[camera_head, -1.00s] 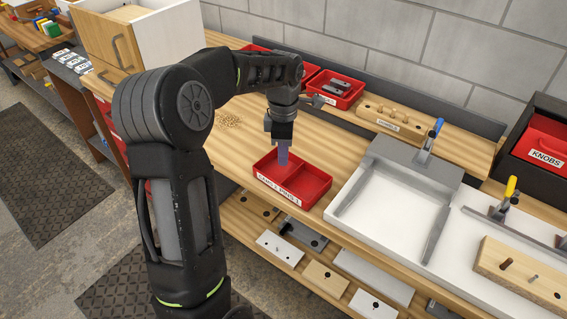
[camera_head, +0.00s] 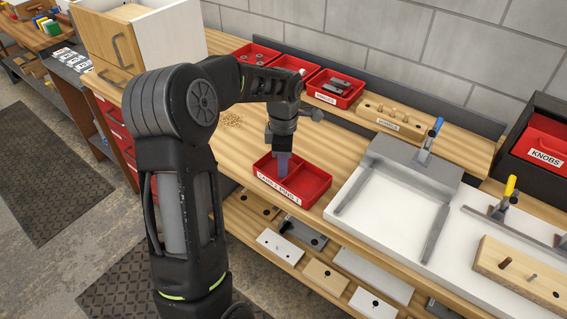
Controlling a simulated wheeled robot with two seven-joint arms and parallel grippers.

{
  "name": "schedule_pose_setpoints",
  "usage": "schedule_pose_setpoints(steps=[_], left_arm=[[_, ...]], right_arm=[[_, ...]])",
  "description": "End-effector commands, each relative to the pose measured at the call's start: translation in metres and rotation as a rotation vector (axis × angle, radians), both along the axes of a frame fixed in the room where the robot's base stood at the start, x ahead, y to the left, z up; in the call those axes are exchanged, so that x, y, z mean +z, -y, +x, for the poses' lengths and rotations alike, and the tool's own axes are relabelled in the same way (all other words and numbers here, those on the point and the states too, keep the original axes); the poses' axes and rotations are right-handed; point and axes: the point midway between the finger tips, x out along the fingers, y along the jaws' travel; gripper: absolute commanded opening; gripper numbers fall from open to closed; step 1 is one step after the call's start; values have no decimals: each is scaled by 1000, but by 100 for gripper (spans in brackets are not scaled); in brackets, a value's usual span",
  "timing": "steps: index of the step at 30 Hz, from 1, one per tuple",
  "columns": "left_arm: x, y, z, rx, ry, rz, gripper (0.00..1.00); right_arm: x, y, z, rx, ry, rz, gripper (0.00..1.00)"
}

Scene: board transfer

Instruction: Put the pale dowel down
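My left gripper (camera_head: 283,168) points down into the left part of a red divided tray (camera_head: 318,192), with its bluish fingertips below the rim height in the picture. The tray stands near the front edge of the wooden bench and has a white label that seems to read "PINS". I cannot make out a dowel between the fingers, and I cannot tell whether they are open or shut. Several upright pegs stand in a labelled wooden block (camera_head: 380,120) at the back. My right gripper is not in view.
Red bins (camera_head: 336,87) stand behind the arm. A white tray with a grey frame (camera_head: 395,205) and clamps lies to the right, with a wooden board (camera_head: 515,277) beyond it. A black box (camera_head: 545,140) holds a red bin labelled "KNOBS". Plates lie on the shelf below.

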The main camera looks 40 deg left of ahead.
Motion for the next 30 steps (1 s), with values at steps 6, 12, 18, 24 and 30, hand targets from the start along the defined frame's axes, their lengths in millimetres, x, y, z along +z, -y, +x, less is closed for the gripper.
schedule_pose_setpoints(steps=[6, 12, 18, 24, 30], left_arm=[[0, 0, 0, 0, 0, 0, 29], [5, 0, 0, 0, 1, 0, 29], [29, 0, 1, -1, 4, 1, 29], [70, 0, 1, -1, 6, 2, 29], [107, 0, 1, 0, 4, 1, 29]], right_arm=[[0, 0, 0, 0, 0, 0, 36], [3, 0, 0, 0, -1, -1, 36], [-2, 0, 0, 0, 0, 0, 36], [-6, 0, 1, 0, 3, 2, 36], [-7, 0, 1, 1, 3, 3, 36]])
